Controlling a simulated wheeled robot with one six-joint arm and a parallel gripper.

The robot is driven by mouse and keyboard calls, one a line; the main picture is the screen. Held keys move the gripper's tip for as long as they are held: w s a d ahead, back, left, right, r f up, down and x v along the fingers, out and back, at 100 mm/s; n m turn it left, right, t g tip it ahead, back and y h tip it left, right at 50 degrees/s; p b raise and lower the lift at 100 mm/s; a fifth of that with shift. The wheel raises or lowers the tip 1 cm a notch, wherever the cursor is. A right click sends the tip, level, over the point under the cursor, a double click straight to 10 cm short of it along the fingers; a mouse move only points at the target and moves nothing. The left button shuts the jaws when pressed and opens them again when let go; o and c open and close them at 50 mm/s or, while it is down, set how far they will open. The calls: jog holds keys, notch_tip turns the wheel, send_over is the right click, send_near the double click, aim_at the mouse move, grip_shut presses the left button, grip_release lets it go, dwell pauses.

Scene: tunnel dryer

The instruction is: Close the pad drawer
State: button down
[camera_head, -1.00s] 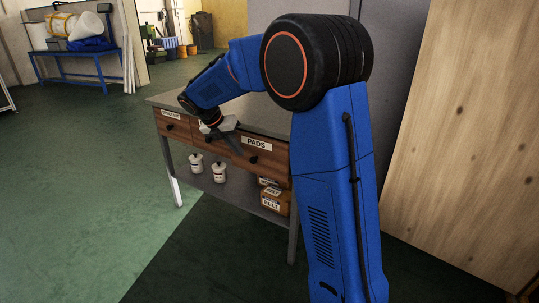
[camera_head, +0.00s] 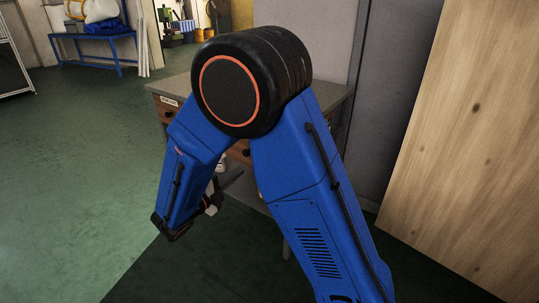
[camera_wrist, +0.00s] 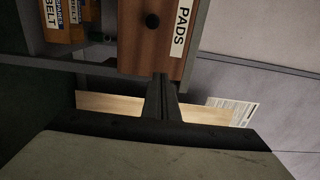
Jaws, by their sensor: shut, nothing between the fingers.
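In the head view my arm hides most of the drawer. My gripper (camera_wrist: 161,80) is shut and empty, its fingertips overlapping the lower edge of the drawer front in the picture. Whether they touch it, I cannot tell. In the head view my gripper (camera_head: 238,176) is low in front of the bench. How far the drawer stands out is not clear.
The grey-topped bench (camera_head: 178,84) holds the drawers, with labelled belt boxes (camera_wrist: 62,20) on its lower shelf. A large wood panel (camera_head: 470,140) leans at the right. Green floor (camera_head: 90,140) is open at the left. A blue table (camera_head: 95,37) stands far back.

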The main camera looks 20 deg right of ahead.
jog(key=x, duration=1.3)
jog(key=shift+w+d, duration=0.25)
jog(key=shift+d, duration=0.1)
jog(key=x, duration=0.4)
jog(key=shift+w+d, duration=0.15)
jog(key=shift+r, duration=0.1)
